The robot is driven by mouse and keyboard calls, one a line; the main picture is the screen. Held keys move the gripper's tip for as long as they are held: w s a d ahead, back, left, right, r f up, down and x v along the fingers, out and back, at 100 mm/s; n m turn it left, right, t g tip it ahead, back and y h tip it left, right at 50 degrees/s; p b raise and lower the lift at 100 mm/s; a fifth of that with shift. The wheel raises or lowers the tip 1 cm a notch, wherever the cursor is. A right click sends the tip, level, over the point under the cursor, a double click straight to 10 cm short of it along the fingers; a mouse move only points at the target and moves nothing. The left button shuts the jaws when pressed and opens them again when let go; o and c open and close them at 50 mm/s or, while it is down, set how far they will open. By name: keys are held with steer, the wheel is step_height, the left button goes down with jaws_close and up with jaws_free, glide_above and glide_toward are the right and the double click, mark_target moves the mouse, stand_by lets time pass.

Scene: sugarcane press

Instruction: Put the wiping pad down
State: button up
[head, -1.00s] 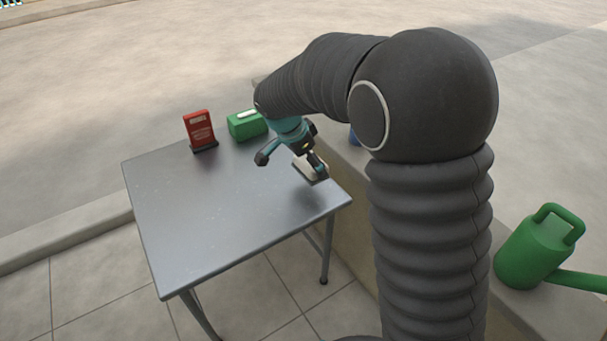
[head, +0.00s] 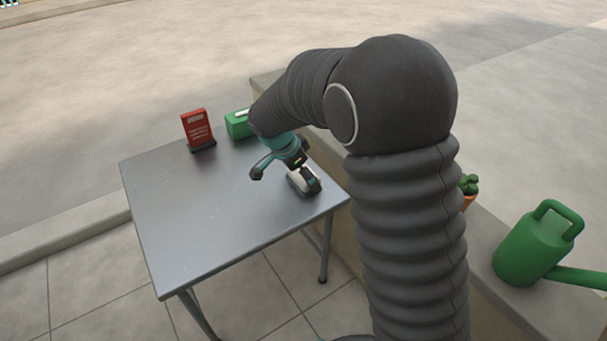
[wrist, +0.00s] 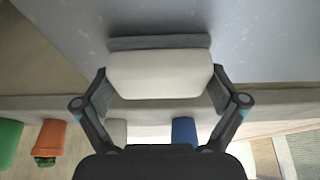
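The wiping pad (wrist: 158,74) is a cream block with a grey layer along its far edge in the wrist view. My gripper (wrist: 160,92) has one finger against each end of it and is shut on it. In the head view the pad (head: 299,182) is at or just above the right part of the grey metal table (head: 205,220), near its right edge. My gripper (head: 304,177) is over it and hides part of it. I cannot tell whether the pad touches the tabletop.
A red sign (head: 197,127) on a dark base and a green box (head: 238,124) stand at the table's back. A low ledge right of the table bears a potted plant (head: 468,190) and a green watering can (head: 532,248). The table's left and front are clear.

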steer(key=shift+r, duration=0.1)
steer(key=shift+r+p, duration=0.15)
steer(key=shift+p, duration=0.15)
steer(key=v, duration=1.2)
steer(key=s+d+r+n+y, duration=0.1)
steer(key=s+d+r+n, duration=0.3)
steer(key=d, duration=0.4)
steer(key=s+d+n+t+y, duration=0.1)
steer(key=s+d+n, duration=0.2)
steer(key=s+d, duration=0.3)
steer(key=s+d+n+t+y, duration=0.1)
steer(key=s+d+n, duration=0.3)
steer(key=s, duration=1.1)
steer(key=shift+s+d+r+t+y, duration=0.3)
steer(key=shift+s+d+t+y, duration=0.15)
steer(key=shift+d, duration=0.75)
steer(key=shift+w, duration=0.1)
